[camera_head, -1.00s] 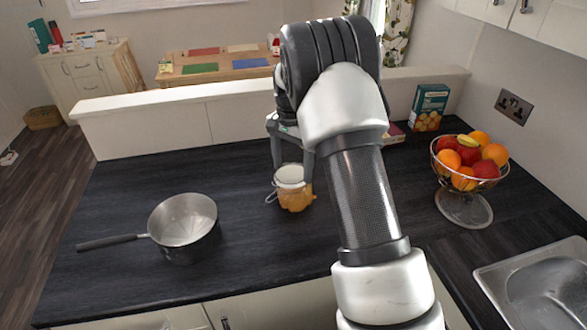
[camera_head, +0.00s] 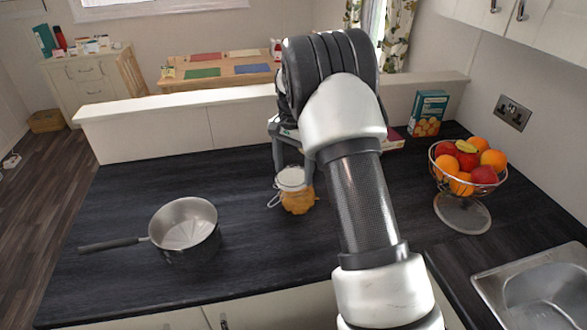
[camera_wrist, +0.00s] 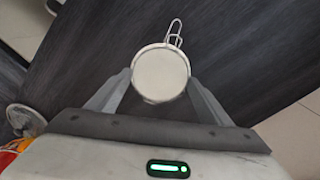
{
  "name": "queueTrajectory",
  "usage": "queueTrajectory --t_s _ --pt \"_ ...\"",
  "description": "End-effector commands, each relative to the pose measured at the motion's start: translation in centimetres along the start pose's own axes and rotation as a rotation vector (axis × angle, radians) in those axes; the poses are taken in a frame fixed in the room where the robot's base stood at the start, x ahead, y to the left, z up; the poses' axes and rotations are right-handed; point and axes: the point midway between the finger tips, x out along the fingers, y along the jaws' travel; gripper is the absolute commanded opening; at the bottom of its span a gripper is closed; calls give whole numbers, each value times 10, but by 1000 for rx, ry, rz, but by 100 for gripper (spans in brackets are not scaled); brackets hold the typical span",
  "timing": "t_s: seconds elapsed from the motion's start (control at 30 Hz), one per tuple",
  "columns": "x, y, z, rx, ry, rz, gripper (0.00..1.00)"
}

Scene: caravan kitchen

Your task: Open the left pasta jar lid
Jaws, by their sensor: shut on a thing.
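One glass pasta jar (camera_head: 299,203) with orange-yellow contents stands on the dark worktop, left of my forearm. Its round whitish lid (camera_wrist: 161,74) faces the wrist camera, with a wire clasp (camera_wrist: 175,33) sticking out beyond its rim. The clasp also shows at the jar's left side in the head view (camera_head: 274,200). My gripper (camera_wrist: 162,84) reaches down from above, one finger on each side of the lid, shut on it. Whether the lid is lifted from the jar cannot be told. My arm hides part of the worktop to the right.
A saucepan (camera_head: 184,235) with its handle pointing left stands on the left of the worktop. A wire fruit bowl (camera_head: 463,190), a blue box (camera_head: 429,113) and a sink (camera_head: 540,290) are on the right. A low white partition (camera_head: 150,128) runs behind. Worktop between saucepan and jar is clear.

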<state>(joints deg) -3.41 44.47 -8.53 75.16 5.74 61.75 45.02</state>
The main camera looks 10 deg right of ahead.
Motion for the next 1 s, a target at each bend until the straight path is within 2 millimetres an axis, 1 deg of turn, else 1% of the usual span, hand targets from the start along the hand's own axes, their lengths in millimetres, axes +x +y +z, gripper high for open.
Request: queueTrajectory --t_s 0.43,0.47,0.53,0.57,0.87,0.97,1.0 --pt "0 -1 1 -1 -1 -1 33" --pt "0 -1 1 -1 -1 -1 78" --pt "0 -1 1 -1 -1 -1 90" --pt "0 -1 1 -1 -1 -1 92" --pt "-1 0 0 0 0 -1 92" --pt "-9 -1 0 0 1 -3 92" --pt "-14 -1 0 0 2 -3 92"
